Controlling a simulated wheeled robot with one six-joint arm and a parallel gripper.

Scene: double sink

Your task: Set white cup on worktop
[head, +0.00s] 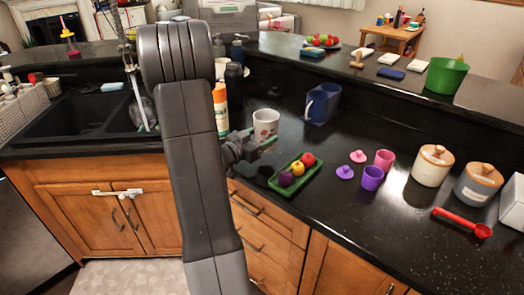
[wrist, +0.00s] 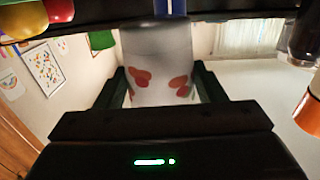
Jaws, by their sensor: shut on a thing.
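The white cup (head: 265,122) with red flower marks is upright at the worktop (head: 330,150) beside the sink, just right of my arm. My gripper (head: 262,143) is shut on it from the front. In the wrist view, the cup (wrist: 158,65) sits between the two dark green fingers (wrist: 160,90). I cannot tell whether its base touches the worktop. My forearm hides part of the area to its left.
A green tray with fruit (head: 292,175) lies close to the right of my gripper. An orange-and-white bottle (head: 220,108) stands behind left. A blue pitcher (head: 322,103) stands behind right. Small purple and pink cups (head: 373,178) are farther right. The black sink (head: 70,110) is left.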

